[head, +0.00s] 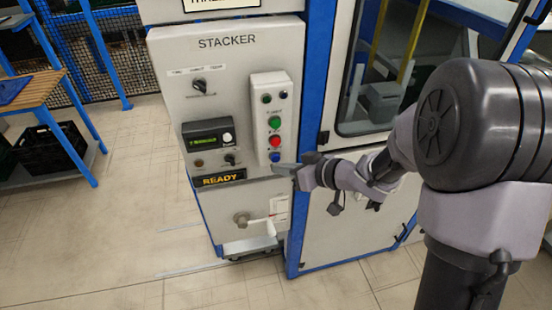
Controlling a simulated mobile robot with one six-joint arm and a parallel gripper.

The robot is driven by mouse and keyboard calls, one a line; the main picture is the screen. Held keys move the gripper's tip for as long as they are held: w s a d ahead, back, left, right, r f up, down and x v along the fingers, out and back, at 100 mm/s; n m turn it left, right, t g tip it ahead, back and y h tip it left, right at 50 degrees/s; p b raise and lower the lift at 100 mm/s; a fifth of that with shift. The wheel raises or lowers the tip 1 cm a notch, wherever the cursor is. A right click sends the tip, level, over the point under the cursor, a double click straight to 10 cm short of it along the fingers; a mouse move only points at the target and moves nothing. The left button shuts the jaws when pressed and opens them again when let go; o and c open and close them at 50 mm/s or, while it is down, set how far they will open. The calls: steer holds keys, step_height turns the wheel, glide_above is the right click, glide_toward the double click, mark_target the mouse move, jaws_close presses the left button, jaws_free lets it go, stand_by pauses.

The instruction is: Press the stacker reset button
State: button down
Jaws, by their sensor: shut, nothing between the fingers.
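The stacker cabinet (225,80) is a light grey box with "STACKER" on its front. The labels are too small to read, so I cannot tell which is reset. My gripper (277,168) is shut and empty, its tip just below the blue button. I cannot tell whether it touches the box. An amber "READY" sign (219,178) is lit to the left.
A rotary switch (199,85), a green display (205,140) and a lever handle (242,218) are on the cabinet. A blue-framed glazed door (345,190) stands to the right. A wooden bench (30,92) and black crate (48,150) are at the left. The floor in front is clear.

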steer(key=s, duration=0.2)
steer(key=s+d, duration=0.1)
steer(key=s, duration=0.1)
steer(key=shift+s+d, duration=0.2)
steer(key=shift+s, duration=0.2)
stand_by(0.8)
steer(key=w+d+m+t+h+b, duration=0.3)
steer(key=w+d+h+b, duration=0.15)
steer(key=d, duration=0.25)
steer(key=s+d+r+m+h+b, duration=0.1)
steer(key=s+d+m+h+b, duration=0.55)
steer(key=s+d, duration=0.2)
steer(key=s+a+f+m+g+y+b, duration=0.1)
steer(key=s+a+f+g+b, duration=0.1)
steer(key=s, duration=0.6)
steer(key=s+a+f+m+g+y+b, duration=0.2)
steer(key=s+a, duration=0.2)
steer(key=s, duration=0.5)
steer(key=shift+s+a+f, duration=0.25)
steer(key=shift+a+f, duration=0.1)
steer(key=shift+f, duration=0.05)
